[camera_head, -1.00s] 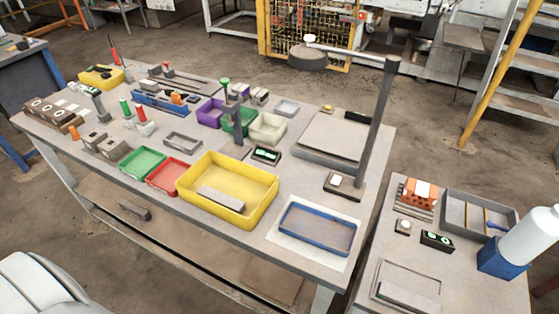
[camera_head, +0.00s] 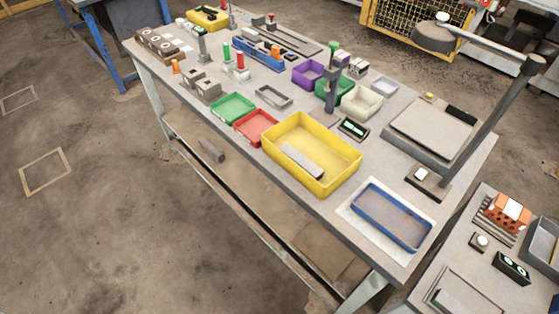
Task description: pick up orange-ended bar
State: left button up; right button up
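I cannot clearly make out an orange-ended bar. A small orange piece (camera_head: 177,66) stands near the left front edge of the workbench (camera_head: 222,138), beside grey blocks. Another small orange part (camera_head: 276,50) shows at the blue tray (camera_head: 256,54) toward the back; whether either belongs to a bar is too small to tell. A plain grey bar (camera_head: 302,161) lies in the yellow bin (camera_head: 328,188), with no orange end visible. Neither of my grippers is in view.
Green (camera_head: 233,107) and red (camera_head: 256,127) bins stand left of the yellow bin. A blue-rimmed tray (camera_head: 391,213) lies at the right front. A post with a lamp-like arm (camera_head: 495,120) rises at the right. A second table holds an orange brick (camera_head: 508,213).

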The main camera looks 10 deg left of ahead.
aim_at(304, 162)
jog(key=l+z, duration=0.1)
jog(key=z, duration=1.75)
jog(key=u, duration=1.85)
jog(key=j+z, duration=0.35)
jog(key=j, duration=0.3)
jog(key=j+z, duration=0.4)
jog(key=j, duration=0.25)
